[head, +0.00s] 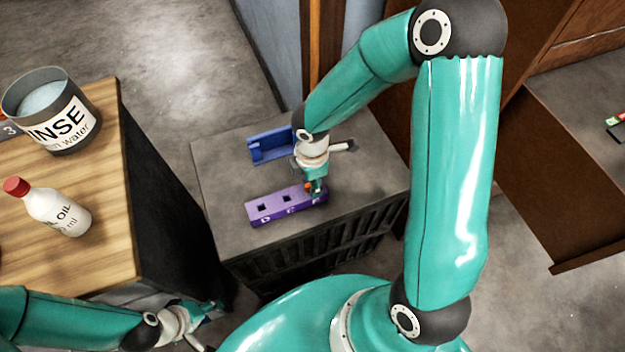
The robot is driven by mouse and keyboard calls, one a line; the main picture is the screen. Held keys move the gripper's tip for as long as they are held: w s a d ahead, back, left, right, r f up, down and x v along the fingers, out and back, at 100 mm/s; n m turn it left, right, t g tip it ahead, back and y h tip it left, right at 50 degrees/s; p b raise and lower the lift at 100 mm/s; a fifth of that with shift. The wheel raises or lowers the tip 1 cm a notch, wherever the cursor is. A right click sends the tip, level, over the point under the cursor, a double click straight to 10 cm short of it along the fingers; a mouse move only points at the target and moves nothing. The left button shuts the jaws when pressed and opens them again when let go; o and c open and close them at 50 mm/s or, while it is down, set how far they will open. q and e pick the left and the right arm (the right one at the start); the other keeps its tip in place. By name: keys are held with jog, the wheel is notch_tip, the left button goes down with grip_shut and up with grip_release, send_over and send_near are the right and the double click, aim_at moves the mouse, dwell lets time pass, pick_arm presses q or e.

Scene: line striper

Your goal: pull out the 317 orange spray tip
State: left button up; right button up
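A purple block (272,208) with square holes and pale markings on its front lies on the grey cabinet top. Two holes toward its left and middle look empty. A small orange piece (309,187), likely the spray tip, shows at the block's right end, partly hidden by my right gripper (317,189). The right gripper points down at that end, its fingers at the orange piece; whether they are closed on it is too small to tell. My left gripper (208,309) is low at the bottom left, away from the block, with nothing visible in it; its finger gap is unclear.
A blue open holder (270,146) stands behind the purple block on the cabinet (225,175). On the wooden table (105,190) at left are a rinse water pot (62,125) and a red-capped oil bottle (58,212). A floor gap separates table and cabinet.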

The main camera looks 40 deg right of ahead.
grip_shut()
jog(key=shift+r+p, duration=0.65)
jog(key=shift+r, duration=0.15)
jog(key=shift+r+p, duration=2.1)
jog(key=shift+r, duration=0.25)
